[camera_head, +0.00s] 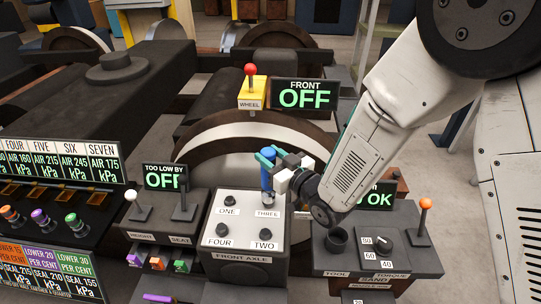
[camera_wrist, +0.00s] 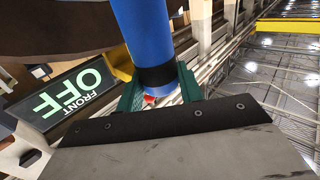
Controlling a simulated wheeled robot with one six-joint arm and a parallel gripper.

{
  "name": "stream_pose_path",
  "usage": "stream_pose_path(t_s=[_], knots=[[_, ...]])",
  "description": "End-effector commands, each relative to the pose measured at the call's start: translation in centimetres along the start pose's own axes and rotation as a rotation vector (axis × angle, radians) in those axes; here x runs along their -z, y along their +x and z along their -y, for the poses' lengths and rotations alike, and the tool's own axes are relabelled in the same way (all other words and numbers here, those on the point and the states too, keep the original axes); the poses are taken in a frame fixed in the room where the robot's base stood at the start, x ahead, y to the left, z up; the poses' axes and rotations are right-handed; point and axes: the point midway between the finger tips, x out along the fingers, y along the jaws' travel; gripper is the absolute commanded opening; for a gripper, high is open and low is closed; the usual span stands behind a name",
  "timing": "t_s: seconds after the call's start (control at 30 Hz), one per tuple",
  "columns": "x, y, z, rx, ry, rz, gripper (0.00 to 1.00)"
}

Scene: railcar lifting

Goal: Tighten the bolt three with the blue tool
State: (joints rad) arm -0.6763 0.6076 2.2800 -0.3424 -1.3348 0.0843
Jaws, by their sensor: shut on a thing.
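My gripper (camera_head: 268,157) is shut on the blue tool (camera_head: 266,176), which stands upright in its jaws. In the wrist view the blue tool (camera_wrist: 143,35) runs between the green fingers (camera_wrist: 160,92), with a black band at the grip. In the head view the tool's lower end is at the back right of the grey bolt panel, just above the label of bolt three (camera_head: 267,213). The bolt itself is hidden behind the tool, so I cannot tell whether they touch. Bolts one (camera_head: 230,201), four (camera_head: 222,229) and two (camera_head: 265,233) show on the panel (camera_head: 246,221).
The torque box (camera_head: 364,263) at the right has an empty-looking tool holder (camera_head: 337,239), a dial (camera_head: 381,242) and an orange-topped lever (camera_head: 424,219). A red-topped wheel lever (camera_head: 250,85) stands behind, beside a FRONT OFF display (camera_head: 304,94). Height and seat levers (camera_head: 132,204) stand left.

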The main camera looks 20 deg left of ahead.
Motion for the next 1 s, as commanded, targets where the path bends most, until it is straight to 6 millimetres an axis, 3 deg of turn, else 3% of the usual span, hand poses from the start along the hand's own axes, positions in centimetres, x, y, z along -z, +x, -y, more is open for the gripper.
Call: stream_pose_path(t_s=[1.0], knots=[[-1.1,0.0,0.0,0.0,0.0,-0.002,0.1]])
